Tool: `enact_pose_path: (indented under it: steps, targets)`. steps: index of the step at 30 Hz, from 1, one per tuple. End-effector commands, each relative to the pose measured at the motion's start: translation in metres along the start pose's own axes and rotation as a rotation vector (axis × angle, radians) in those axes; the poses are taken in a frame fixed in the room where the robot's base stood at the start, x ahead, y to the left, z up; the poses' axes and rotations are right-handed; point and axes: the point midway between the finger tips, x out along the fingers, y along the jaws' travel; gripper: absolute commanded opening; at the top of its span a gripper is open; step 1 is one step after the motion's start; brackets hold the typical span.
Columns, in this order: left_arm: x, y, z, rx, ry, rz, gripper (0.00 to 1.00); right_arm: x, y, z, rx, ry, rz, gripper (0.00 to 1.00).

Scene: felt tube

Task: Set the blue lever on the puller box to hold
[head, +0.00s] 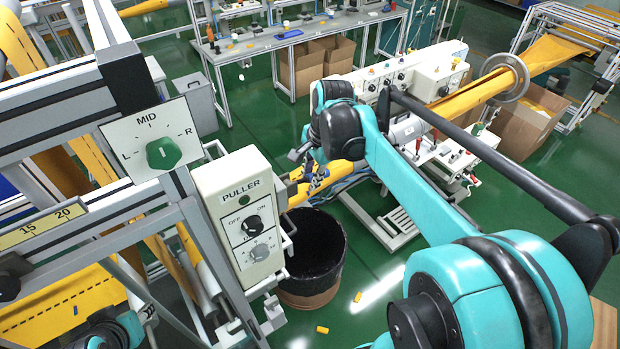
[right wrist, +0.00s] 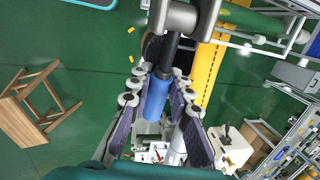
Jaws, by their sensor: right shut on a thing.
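The puller box (head: 238,215) is a pale box labelled PULLER at the left of the head view. Its face carries a black OFF/ON knob (head: 251,225) and a grey dial (head: 259,252). In the right wrist view the blue lever grip (right wrist: 157,98) sits on a black shaft (right wrist: 171,52) running up to a grey hub (right wrist: 186,18). My right gripper (right wrist: 160,84) is shut on the blue grip, with a purple-padded finger along each side. In the head view my right arm largely hides the gripper, and I cannot make out the lever. My left gripper does not show.
A MID/L/R selector panel (head: 150,142) stands above left of the box. A black bin (head: 312,252) stands on the green floor below it, with small yellow pieces around. A yellow tube (head: 478,92) runs through a ring at the right. A wooden stool (right wrist: 28,105) shows in the wrist view.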

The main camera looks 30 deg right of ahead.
Motion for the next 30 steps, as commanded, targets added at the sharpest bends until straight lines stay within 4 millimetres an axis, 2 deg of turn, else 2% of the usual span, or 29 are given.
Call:
enact_pose_path:
  steps: [12,28,29,30]
  targets:
    - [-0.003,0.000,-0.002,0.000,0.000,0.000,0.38,-0.013,-0.002,0.001,-0.035,0.194,-0.005,0.00]
    - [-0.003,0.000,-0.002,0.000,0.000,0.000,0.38,-0.014,-0.002,0.000,-0.038,0.220,-0.005,0.00]
    - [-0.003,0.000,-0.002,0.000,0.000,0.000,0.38,-0.014,-0.002,0.000,-0.038,0.220,-0.005,0.27]
    - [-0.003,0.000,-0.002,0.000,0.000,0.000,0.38,-0.014,-0.002,0.000,-0.038,0.220,-0.005,0.37]
